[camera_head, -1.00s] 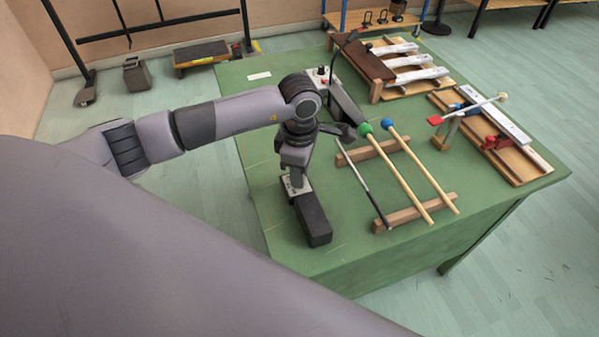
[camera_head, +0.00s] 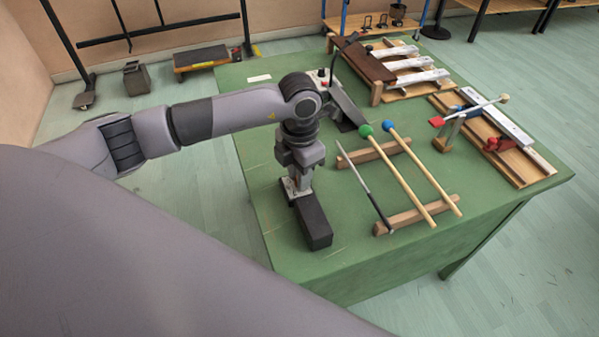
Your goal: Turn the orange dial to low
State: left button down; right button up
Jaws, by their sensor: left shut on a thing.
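My left gripper (camera_head: 297,184) points down onto the grey end of a black box-like device (camera_head: 314,223) near the front left of the green table. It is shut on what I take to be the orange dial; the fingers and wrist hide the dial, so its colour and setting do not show. The black body of the device sticks out toward me from under the gripper. My right gripper is not in view.
Two mallets with a green head (camera_head: 365,130) and a blue head (camera_head: 387,126) and a thin rod (camera_head: 365,185) lie on wooden rests right of the gripper. Bar instruments stand farther right. A white box (camera_head: 320,78) stands behind my wrist.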

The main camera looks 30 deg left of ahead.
pick_arm(q)
jog(key=shift+n, duration=0.6)
jog(key=c, duration=1)
grip_release()
jog(key=shift+r, duration=0.1)
notch_tip(320, 180, up, 7)
jog(key=shift+r, duration=0.1)
